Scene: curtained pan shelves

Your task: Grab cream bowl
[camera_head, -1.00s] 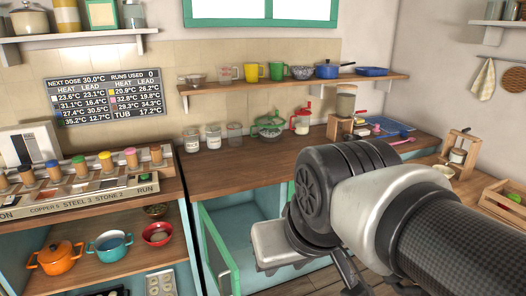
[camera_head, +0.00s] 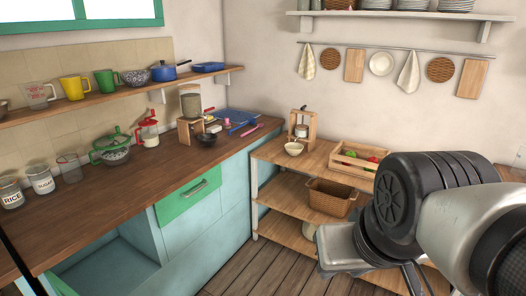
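A small cream bowl (camera_head: 294,148) stands upright on the top board of the low wooden shelf unit, near its left front corner and just in front of a wooden press-like stand. My arm fills the lower right of the view, right of and nearer than the bowl. Only dark parts of my gripper (camera_head: 412,280) show at the bottom edge, apart from the bowl. Its fingertips are cut off or hidden, so its opening and anything in it cannot be seen.
A wooden crate (camera_head: 358,160) with red and green items stands right of the bowl. A wicker basket (camera_head: 331,197) sits on the shelf below. The counter (camera_head: 120,180) to the left carries jars, a green-lidded colander and a dark bowl (camera_head: 207,140). Wood floor is open in front.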

